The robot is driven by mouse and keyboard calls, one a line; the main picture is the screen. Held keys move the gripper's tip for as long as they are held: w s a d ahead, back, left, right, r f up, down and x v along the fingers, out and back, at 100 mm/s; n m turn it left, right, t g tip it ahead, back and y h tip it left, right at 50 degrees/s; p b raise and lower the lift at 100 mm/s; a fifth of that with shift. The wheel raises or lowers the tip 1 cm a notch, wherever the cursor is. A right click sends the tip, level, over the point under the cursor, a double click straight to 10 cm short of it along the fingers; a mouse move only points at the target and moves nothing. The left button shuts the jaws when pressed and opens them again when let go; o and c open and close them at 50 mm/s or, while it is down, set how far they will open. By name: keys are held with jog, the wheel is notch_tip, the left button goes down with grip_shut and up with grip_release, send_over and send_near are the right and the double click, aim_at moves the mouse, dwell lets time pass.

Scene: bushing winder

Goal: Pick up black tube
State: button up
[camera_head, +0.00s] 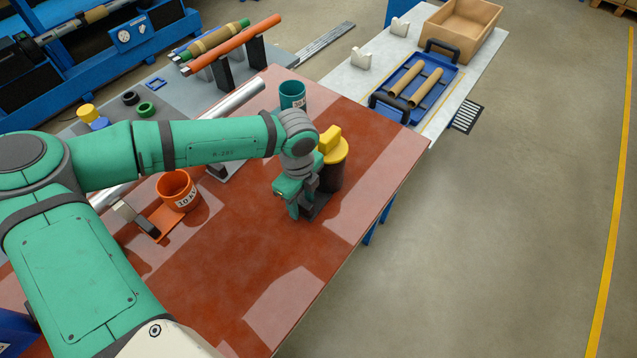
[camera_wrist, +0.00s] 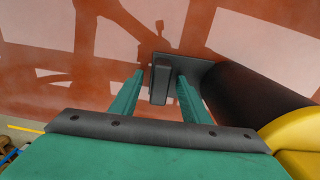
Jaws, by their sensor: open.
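The black tube (camera_head: 330,180) stands upright on the red table, with a yellow cap (camera_head: 336,152) on top. In the wrist view the tube (camera_wrist: 238,95) lies to the right of my fingers, with part of its yellow cap (camera_wrist: 295,135) at the edge. A flat dark plate (camera_wrist: 192,66) extends from its foot and carries a grey upright tab (camera_wrist: 160,84). My gripper (camera_head: 300,212) is low beside the tube. In the wrist view my gripper (camera_wrist: 160,77) is open, with one finger on each side of the tab. A gap shows on both sides.
An orange cup (camera_head: 178,193) with a similar plate and tab stands to the left on the table. A teal cup (camera_head: 292,95) stands behind. A blue tray (camera_head: 440,100) with two brown tubes sits on the side table. The table's front right is clear.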

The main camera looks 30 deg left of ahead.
grip_shut()
jog(key=shift+r, duration=0.1)
